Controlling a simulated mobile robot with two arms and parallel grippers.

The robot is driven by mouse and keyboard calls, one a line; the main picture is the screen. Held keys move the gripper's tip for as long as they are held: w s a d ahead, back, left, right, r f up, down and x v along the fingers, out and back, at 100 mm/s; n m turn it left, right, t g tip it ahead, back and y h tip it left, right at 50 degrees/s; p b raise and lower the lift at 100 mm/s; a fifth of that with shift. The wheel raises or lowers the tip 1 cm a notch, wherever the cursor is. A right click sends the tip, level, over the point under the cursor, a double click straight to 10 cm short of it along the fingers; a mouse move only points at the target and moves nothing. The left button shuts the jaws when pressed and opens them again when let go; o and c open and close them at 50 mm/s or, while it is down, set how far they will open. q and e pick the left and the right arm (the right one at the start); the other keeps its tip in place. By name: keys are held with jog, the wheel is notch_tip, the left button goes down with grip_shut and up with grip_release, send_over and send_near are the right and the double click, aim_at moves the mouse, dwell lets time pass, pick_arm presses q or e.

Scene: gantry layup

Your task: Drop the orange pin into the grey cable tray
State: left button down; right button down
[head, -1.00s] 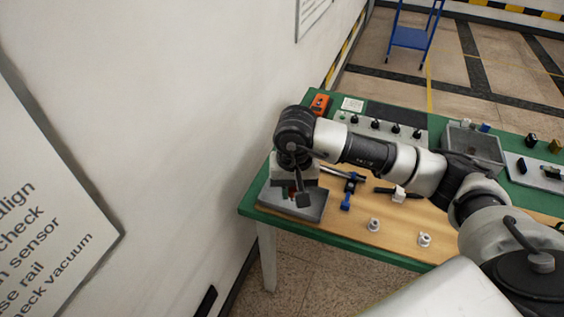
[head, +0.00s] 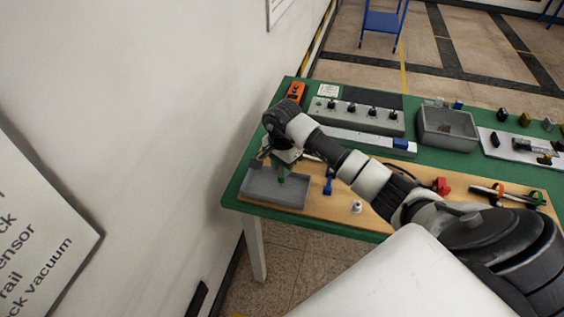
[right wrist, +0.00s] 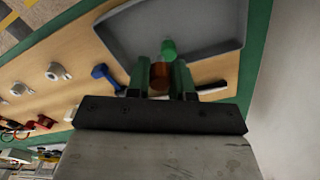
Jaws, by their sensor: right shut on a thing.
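The grey cable tray (head: 262,193) lies at the near left corner of the bench. It also shows in the right wrist view (right wrist: 210,28), beyond the fingers. My right gripper (head: 280,168) is over the tray, pointing down. In the right wrist view its two fingers (right wrist: 161,78) are shut on the orange pin (right wrist: 159,80), which looks brownish in shade. A green round piece (right wrist: 168,48) shows just past the pin. I cannot tell whether it belongs to the pin or is separate. My left gripper is not in view.
A blue part (head: 328,185) and a white mount (head: 356,207) are on the wooden board right of the tray. A knob panel (head: 352,118) and a grey bin (head: 420,124) stand behind. The white wall (head: 180,130) is close on the left.

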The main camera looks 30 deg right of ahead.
jog(key=shift+f, duration=0.3)
jog(key=c, duration=0.9)
grip_release()
notch_tip(320, 180, up, 11)
jog(key=shift+f+b, duration=0.1)
jog(key=shift+b, duration=1)
jog(key=shift+a, duration=0.1)
